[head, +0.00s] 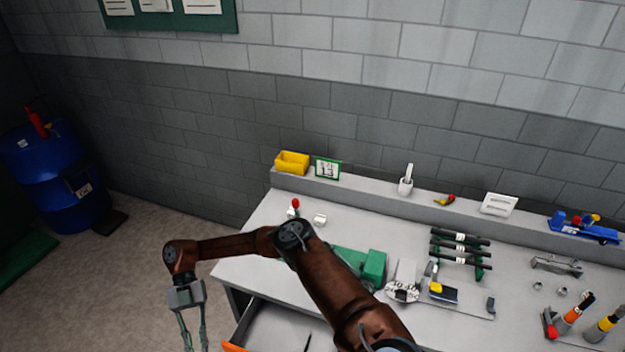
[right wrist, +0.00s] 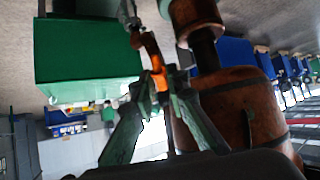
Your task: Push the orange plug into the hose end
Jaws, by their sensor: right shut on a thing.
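In the right wrist view my right gripper (right wrist: 158,95) has its fingers closed on a small orange piece (right wrist: 157,66), which looks like the orange plug. The piece is slim and blurred, and its far end runs up toward dark grey-green parts at the top. Whether it touches them I cannot tell. In the head view one of my grippers (head: 193,335) hangs left of the workbench, over the floor. Its fingers run down to the bottom edge, so its tips are cut off. Which arm it is on is unclear. I cannot make out the hose end for certain.
The grey workbench (head: 245,268) has an open drawer (head: 272,325) at its front. A green device (head: 372,266), tools and a rack of black bars (head: 460,237) stand on it. A yellow bin (head: 292,162) is on the back ledge. A blue drum (head: 55,175) stands far left. Floor between is clear.

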